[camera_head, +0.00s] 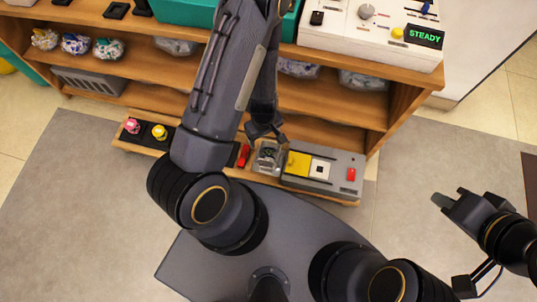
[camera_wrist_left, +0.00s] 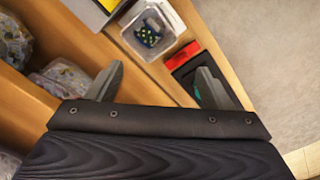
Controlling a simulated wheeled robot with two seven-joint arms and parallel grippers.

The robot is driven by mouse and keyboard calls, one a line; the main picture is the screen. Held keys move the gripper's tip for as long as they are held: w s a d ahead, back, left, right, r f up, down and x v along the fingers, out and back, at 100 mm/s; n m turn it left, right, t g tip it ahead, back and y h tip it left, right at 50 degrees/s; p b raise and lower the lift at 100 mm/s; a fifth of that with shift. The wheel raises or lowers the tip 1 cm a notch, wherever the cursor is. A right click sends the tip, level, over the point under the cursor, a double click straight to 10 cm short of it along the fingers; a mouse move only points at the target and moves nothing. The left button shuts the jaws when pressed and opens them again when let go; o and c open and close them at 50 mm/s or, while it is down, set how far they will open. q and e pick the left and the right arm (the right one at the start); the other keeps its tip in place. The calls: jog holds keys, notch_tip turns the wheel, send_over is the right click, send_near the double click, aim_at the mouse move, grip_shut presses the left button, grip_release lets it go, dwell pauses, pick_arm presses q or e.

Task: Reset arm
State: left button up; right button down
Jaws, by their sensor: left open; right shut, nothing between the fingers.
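My left arm reaches across the middle of the head view. Its gripper (camera_head: 265,131) points down above the low wooden ledge in front of the shelf. In the left wrist view the two fingers (camera_wrist_left: 158,82) stand wide apart with nothing between them but wood below. A clear box (camera_wrist_left: 153,30) with a dark, speckled item inside is just beyond the fingers; it also shows in the head view (camera_head: 268,158). My right gripper (camera_head: 446,200) hangs at the right over the floor, shut and empty, clear of the furniture.
The wooden shelf (camera_head: 330,105) holds several wrapped bundles. A grey panel (camera_head: 335,180) with a yellow block and a red button lies right of the clear box. A red item (camera_wrist_left: 183,54) sits beside the box. A white console (camera_head: 345,28) reads "STEADY". The floor at right is open.

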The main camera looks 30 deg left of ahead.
dwell(0.4)
pick_arm(q)
notch_tip(320, 180, up, 23)
jog(key=w+d+m+t+h, duration=0.1)
jog(key=d+m+t+h, duration=0.2)
jog(key=m+h, duration=0.1)
jog(key=s+a+r+m+t, duration=0.25)
jog(key=s+r+m, duration=0.35)
jog(key=s+r, duration=0.65)
notch_tip(320, 180, up, 29)
jog(key=p, duration=2.9)
jog(key=shift+s+d+r, duration=0.15)
jog(key=shift+d, duration=0.1)
